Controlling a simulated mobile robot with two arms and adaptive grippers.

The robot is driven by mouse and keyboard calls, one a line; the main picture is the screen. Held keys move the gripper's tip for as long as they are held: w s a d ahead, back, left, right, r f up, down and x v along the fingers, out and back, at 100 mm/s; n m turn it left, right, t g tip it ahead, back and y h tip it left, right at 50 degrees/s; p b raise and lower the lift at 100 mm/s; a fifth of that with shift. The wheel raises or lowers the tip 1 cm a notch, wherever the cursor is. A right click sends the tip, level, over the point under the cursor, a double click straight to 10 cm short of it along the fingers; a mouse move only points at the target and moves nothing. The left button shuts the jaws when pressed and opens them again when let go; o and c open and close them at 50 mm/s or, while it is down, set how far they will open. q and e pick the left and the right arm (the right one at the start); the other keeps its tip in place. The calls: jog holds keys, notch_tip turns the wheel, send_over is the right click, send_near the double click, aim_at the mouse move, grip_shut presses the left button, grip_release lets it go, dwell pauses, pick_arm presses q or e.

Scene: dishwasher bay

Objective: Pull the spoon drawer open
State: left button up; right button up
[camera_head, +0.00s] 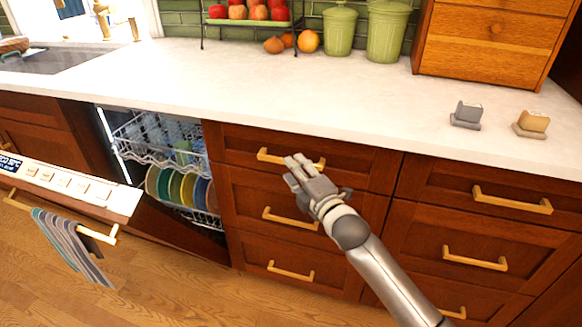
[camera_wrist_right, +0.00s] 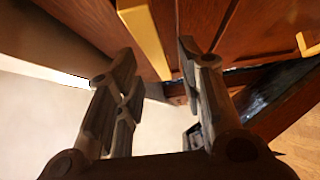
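A dark red-brown top drawer (camera_head: 360,164) with a brass bar handle (camera_head: 272,158) is beside the open dishwasher, flush with the cabinet front. I cannot tell from any label whether it is the spoon drawer. My right gripper (camera_head: 297,169) is at this handle and covers its middle in the head view. In the right wrist view, the gripper's fingers (camera_wrist_right: 156,65) are spread, and the brass handle (camera_wrist_right: 143,35) shows between their tips. I cannot tell whether a finger touches it. My left gripper is not in view.
Lower drawers with handles (camera_head: 290,219) are below, and another drawer stack (camera_head: 510,200) is at right. The dishwasher door (camera_head: 70,187) hangs open at left, with a striped towel (camera_head: 68,245). The white counter (camera_head: 300,100) above holds green canisters (camera_head: 387,32) and a wooden chest (camera_head: 490,45).

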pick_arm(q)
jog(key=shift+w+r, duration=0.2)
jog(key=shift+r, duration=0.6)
pick_arm(e)
jog(key=shift+x, duration=1.4)
grip_shut()
